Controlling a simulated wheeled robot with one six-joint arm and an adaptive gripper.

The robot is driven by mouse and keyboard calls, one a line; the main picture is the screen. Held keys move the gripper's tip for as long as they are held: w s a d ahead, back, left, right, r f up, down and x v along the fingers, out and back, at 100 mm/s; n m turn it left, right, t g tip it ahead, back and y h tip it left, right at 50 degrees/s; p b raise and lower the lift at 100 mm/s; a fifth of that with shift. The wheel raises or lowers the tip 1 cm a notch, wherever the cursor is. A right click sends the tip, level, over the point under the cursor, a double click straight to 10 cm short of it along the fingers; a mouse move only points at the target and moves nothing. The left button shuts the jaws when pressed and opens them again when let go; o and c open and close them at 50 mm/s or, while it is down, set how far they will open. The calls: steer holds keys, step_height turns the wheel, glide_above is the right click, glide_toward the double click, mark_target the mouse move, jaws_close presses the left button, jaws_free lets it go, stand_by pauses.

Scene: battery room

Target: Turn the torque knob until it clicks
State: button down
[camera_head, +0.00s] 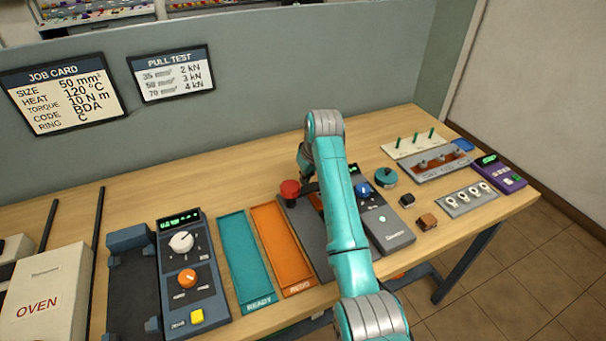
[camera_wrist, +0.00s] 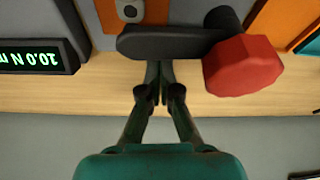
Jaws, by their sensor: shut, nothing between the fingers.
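A blue knob (camera_head: 362,189) sits on the grey device (camera_head: 396,240) right of my arm, apparently the torque knob. That device's small green-lit display (camera_head: 353,169) shows upside down in the wrist view (camera_wrist: 40,57) and reads 20.0 N m. The blue knob is outside the wrist view. My gripper (camera_wrist: 153,80) is shut and empty, its fingertips together close to a dark lever (camera_wrist: 160,42) with a red faceted end (camera_wrist: 243,65). I cannot tell if they touch the lever. The red end (camera_head: 290,188) also shows in the head view, where my arm hides the fingertips.
The job card (camera_head: 60,90) gives torque 10 N m. Left are a teal tray (camera_head: 245,260), an orange tray (camera_head: 283,250) and a console (camera_head: 188,270) with white and orange knobs. A teal round object (camera_head: 386,178) and small blocks stand right of the grey device.

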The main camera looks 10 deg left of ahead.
steer(key=shift+s, duration=0.1)
steer(key=shift+s+d, duration=0.4)
steer(key=shift+d, duration=0.15)
steer(key=shift+s+f, duration=0.15)
steer(key=shift+d, duration=0.1)
